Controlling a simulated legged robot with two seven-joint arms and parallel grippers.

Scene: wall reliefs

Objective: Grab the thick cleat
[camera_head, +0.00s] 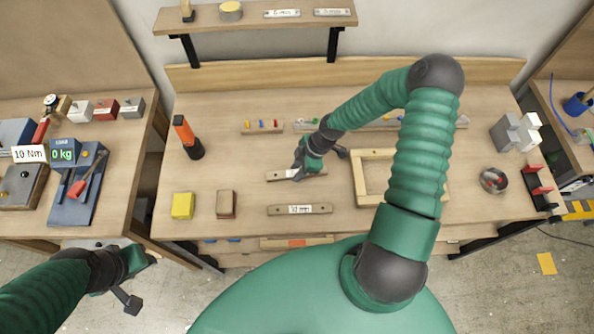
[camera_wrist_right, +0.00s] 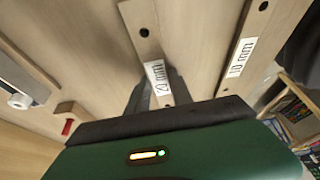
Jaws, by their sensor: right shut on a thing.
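A pale wooden cleat (camera_head: 283,176) with dark holes lies at the middle of the bench. Its label in the right wrist view (camera_wrist_right: 145,32) seems to read 20 mm. My right gripper (camera_head: 300,173) is at this cleat and shut on it, its fingers beside the label. A second cleat (camera_head: 318,209), labelled 10 mm in the right wrist view (camera_wrist_right: 243,60), lies nearer the bench's front edge, apart from the gripper. My left gripper (camera_head: 140,260) hangs low at the left, off the bench; its finger opening is unclear.
A wooden frame (camera_head: 365,183) lies right of the cleats, partly behind my right arm. A yellow block (camera_head: 183,206), a brown block (camera_head: 226,204) and an orange-black tool (camera_head: 186,135) are at the left. A round bowl (camera_head: 494,181) is at the right. A shelf (camera_head: 255,17) overhangs the back.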

